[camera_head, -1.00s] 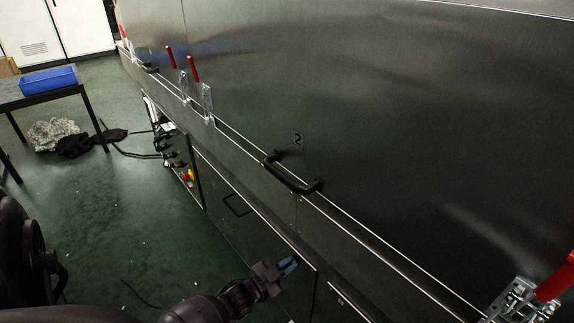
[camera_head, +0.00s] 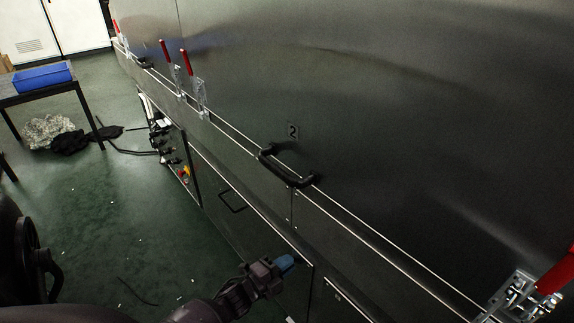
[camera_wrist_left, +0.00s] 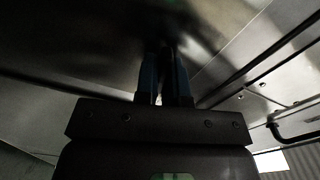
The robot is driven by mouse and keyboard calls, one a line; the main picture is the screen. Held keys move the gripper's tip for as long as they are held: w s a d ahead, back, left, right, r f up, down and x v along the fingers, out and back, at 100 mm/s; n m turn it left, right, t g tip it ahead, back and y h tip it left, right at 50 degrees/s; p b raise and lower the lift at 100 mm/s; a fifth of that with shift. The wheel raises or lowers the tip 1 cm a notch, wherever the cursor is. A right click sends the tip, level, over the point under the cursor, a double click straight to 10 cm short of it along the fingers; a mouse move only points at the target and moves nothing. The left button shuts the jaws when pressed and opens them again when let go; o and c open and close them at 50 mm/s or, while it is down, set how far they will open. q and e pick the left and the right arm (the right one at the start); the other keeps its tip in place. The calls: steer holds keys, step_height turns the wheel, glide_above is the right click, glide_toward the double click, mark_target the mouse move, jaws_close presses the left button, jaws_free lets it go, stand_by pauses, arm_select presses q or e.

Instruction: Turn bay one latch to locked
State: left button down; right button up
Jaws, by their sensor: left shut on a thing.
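My left gripper (camera_head: 287,262) is low at the front of the dark machine, its blue fingers near the lower panel. In the left wrist view its fingers (camera_wrist_left: 166,58) are close together on a dark thing that I cannot make out. Red-handled toggle latches sit along the machine's seam: a pair (camera_head: 173,68) (camera_head: 193,80) at upper left, one at the far end (camera_head: 119,38), and one (camera_head: 527,292) at lower right. No label reading bay one is legible, so I cannot tell which latch is bay one's. My right gripper is out of view.
A black handle (camera_head: 287,170) sticks out below a label reading 2 (camera_head: 293,131). A smaller black pull (camera_head: 232,201) is on the lower panel. A table (camera_head: 38,95) with a blue bin (camera_head: 44,77) stands at the left, with cloth heaps (camera_head: 52,131) beneath. Green floor is open between.

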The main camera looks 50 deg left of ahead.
arm_select(q)
steer(key=shift+f+m+b, duration=0.2)
steer(key=shift+m+b, duration=0.15)
steer(key=shift+m, duration=1.15)
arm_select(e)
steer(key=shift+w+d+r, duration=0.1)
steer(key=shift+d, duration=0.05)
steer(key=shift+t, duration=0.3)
arm_select(q)
steer(key=c, duration=1.2)
jaws_free()
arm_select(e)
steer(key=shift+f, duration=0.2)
arm_select(q)
steer(key=s, duration=0.3)
steer(key=s+p, duration=0.1)
steer(key=s, duration=0.6)
steer(key=shift+s+a+p, duration=0.3)
steer(key=shift+s+a, duration=0.1)
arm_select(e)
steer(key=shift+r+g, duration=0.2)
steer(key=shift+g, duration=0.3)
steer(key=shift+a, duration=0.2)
